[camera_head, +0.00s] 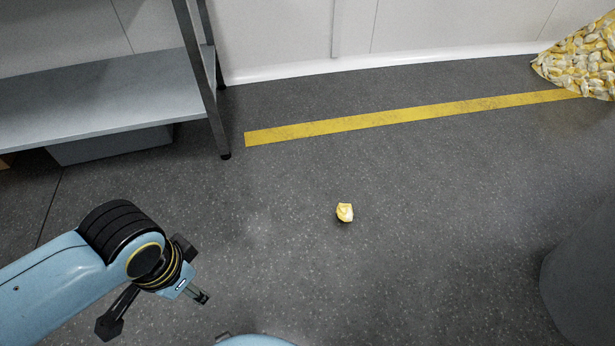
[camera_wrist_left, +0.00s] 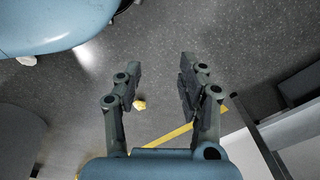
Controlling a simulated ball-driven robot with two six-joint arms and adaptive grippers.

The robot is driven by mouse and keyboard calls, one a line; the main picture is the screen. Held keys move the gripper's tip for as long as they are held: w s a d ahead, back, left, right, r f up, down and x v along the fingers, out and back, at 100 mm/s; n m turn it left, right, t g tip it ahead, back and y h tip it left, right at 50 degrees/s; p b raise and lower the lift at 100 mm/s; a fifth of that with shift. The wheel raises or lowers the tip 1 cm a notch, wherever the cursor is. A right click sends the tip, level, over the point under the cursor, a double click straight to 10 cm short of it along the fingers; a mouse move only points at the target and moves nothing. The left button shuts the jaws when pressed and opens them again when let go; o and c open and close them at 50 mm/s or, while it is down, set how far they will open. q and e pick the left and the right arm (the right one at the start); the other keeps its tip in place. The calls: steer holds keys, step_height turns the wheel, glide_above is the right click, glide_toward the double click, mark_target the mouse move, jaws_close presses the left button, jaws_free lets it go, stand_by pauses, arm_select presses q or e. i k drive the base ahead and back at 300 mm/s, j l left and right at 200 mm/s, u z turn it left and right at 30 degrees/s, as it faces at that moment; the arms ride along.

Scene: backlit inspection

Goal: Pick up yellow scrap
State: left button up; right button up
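The yellow scrap (camera_head: 345,212) is a small crumpled yellow and white piece lying alone on the grey floor, near the middle of the head view. It also shows in the left wrist view (camera_wrist_left: 139,104), beyond my fingers and close to the left one in the picture. My left gripper (camera_head: 156,312) is at the lower left of the head view, well to the left of the scrap and nearer to me. In the left wrist view its two fingers (camera_wrist_left: 161,70) are spread apart with only floor between them. My right gripper is in neither view.
A metal shelf (camera_head: 100,95) stands at the upper left, with a grey bin (camera_head: 110,146) under it. Yellow floor tape (camera_head: 400,118) runs beyond the scrap. A heaped yellow-white bag (camera_head: 585,62) is at top right, a dark grey rounded object (camera_head: 580,275) at right. Floor around the scrap is clear.

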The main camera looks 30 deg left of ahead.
mark_target(344, 211)
steer(key=u, duration=0.55)
steer(key=i+j+z, duration=0.2)
steer(key=i+j, duration=0.15)
steer(key=j, duration=0.25)
steer(key=i+j+z, duration=0.2)
steer(key=i+j, duration=0.15)
steer(key=j, duration=0.3)
